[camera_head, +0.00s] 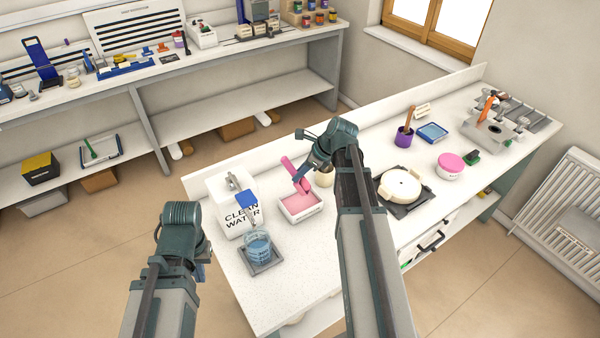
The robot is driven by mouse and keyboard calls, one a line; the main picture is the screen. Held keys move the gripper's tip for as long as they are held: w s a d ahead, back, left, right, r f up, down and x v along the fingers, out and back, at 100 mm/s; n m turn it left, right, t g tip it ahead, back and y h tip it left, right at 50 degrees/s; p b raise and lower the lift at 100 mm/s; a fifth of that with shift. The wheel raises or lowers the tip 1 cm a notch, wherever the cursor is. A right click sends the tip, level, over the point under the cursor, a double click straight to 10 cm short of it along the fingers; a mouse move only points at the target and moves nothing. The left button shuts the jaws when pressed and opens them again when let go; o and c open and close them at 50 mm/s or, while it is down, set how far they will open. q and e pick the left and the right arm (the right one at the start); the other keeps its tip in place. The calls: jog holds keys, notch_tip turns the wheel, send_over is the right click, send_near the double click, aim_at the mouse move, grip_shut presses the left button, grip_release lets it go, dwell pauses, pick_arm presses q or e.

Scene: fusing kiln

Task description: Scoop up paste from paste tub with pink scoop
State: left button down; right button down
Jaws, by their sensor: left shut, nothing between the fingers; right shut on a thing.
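The pink scoop (290,168) is held in my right gripper (300,175), which is shut on it. The scoop points down at a tilt, its lower end at the white rectangular tub (303,216) with pink paste inside. I cannot tell whether the scoop's end touches the paste. My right wrist is above and just right of the tub. My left gripper (203,262) is shut and empty, mostly hidden behind its own arm, off the table's left edge and well away from the tub.
A clean water container (230,218) stands left of the tub. A glass of blue liquid (258,246) on a grey mat is in front. A round white pot (400,186), purple cup (404,138) and pink-lidded jar (451,161) stand to the right. The table's near left corner is clear.

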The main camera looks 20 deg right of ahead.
jog(key=shift+r+p, duration=1.35)
jog(key=shift+r, duration=0.25)
jog(key=shift+f, duration=0.1)
